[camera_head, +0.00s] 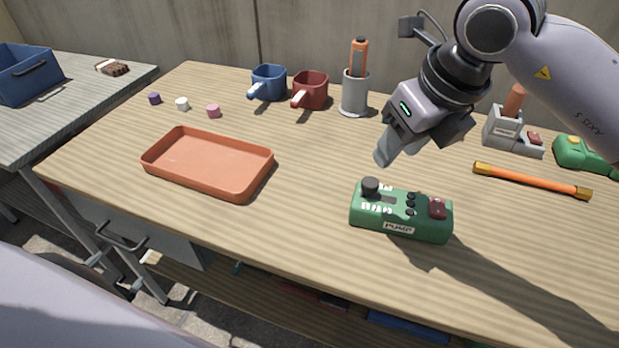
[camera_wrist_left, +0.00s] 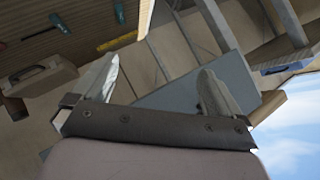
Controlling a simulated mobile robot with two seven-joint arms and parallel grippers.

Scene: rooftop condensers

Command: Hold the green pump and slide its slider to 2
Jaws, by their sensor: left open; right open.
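The green pump (camera_head: 401,229) sits upright on the wooden bench, its label facing the front edge. A black round knob (camera_head: 370,187) stands at its left end, beside a dark slot and white marks too small to read. Small black knobs and a red switch (camera_head: 437,208) sit at its right. My right gripper (camera_head: 385,156) hangs above and behind the pump, pointing down, apart from it, open and empty. My left gripper is out of the head view; in the left wrist view its fingers (camera_wrist_left: 158,87) are spread wide with nothing between them.
An orange tray (camera_head: 184,189) lies left of the pump. Blue (camera_head: 269,82) and red (camera_head: 312,91) mugs and a grey holder (camera_head: 354,98) stand behind. An orange bar (camera_head: 530,180), a grey device (camera_head: 503,132) and another green device (camera_head: 583,155) are right. Bench between tray and pump is clear.

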